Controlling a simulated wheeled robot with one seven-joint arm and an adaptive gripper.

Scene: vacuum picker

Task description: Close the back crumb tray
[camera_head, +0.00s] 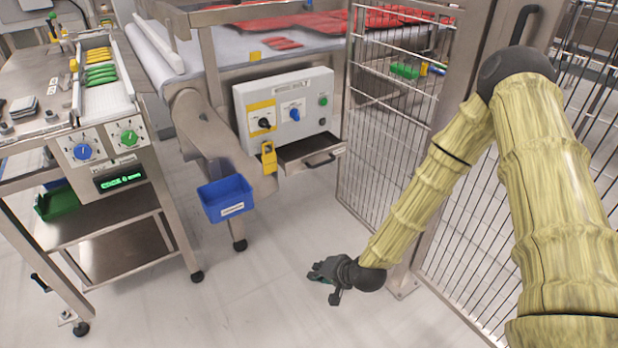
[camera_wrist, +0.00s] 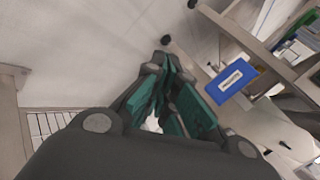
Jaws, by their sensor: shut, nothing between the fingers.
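A shallow metal drawer (camera_head: 312,153), which looks like the crumb tray, sits under the white control box on the conveyor machine. It is pulled out part way, its dark inside showing, with a dark handle (camera_head: 320,161) on its front. Its label is too small to read. My gripper (camera_head: 322,280) is shut and empty, low over the floor, in front of and below the drawer and well apart from it. In the wrist view its green-padded fingers (camera_wrist: 167,72) are together; I cannot make out the drawer there.
A labelled blue bin (camera_head: 226,198) hangs left of the drawer and shows in the wrist view (camera_wrist: 232,80). A yellow part (camera_head: 269,157) hangs beside the drawer. The control box (camera_head: 287,112) is above it. A wire fence (camera_head: 385,110) stands right. Open floor lies between.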

